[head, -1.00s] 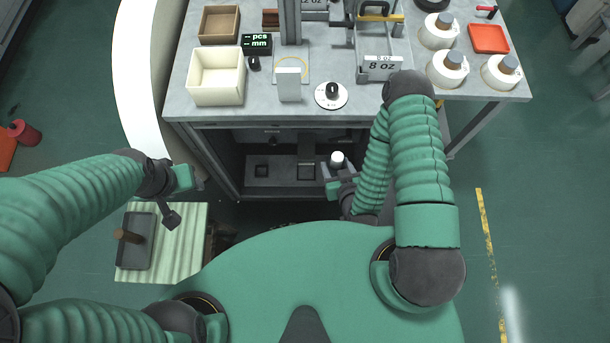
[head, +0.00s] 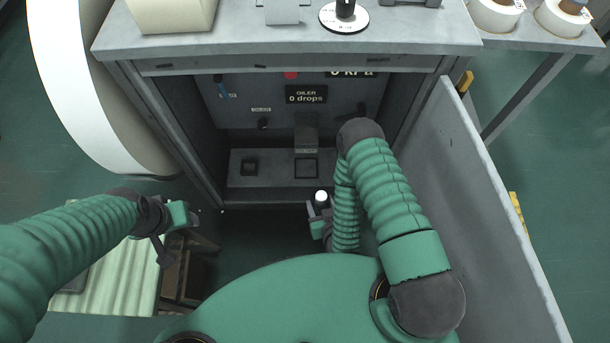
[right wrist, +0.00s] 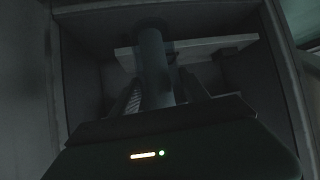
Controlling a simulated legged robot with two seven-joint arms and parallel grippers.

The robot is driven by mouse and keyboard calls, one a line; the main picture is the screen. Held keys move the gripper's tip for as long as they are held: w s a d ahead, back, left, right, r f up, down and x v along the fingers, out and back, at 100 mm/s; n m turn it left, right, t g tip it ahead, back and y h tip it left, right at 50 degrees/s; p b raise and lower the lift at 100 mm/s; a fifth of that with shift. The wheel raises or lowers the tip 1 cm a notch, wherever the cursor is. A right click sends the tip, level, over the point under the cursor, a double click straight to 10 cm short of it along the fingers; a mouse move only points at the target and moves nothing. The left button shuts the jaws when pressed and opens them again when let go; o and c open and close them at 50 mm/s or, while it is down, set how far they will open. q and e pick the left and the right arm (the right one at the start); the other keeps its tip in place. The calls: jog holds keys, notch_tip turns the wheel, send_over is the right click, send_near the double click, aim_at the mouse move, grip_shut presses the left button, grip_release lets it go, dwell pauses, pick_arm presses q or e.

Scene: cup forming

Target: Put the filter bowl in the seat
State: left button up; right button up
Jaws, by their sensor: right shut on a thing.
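The filter bowl (head: 321,197) shows as a small upright piece with a white top in the head view. My right gripper (head: 320,209) is shut on it, in front of the open cabinet and low down. In the right wrist view a dark cylinder (right wrist: 153,68) stands between the fingers of my right gripper (right wrist: 155,95). A dark block (head: 306,132) on the cabinet's back panel hangs over a square recess (head: 306,168); I cannot tell which part is the seat. My left gripper (head: 178,218) is at the left, away from the cabinet, and its jaws are unclear.
The cabinet's side walls and the worktop (head: 250,45) bound the opening. A grey panel (head: 480,190) stands to the right of my right arm.

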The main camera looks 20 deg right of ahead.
jog(key=w+b, duration=0.1)
jog(key=w, duration=0.5)
jog(key=w+f+b, duration=0.1)
jog(key=w+b, duration=0.1)
jog(key=w, duration=0.4)
jog(key=w+b, duration=0.2)
jog(key=w, duration=0.4)
jog(key=shift+d+f, duration=0.3)
jog(key=shift+d, duration=0.1)
jog(key=o, duration=1.6)
jog(key=shift+f, duration=0.1)
jog(key=shift+c, duration=0.2)
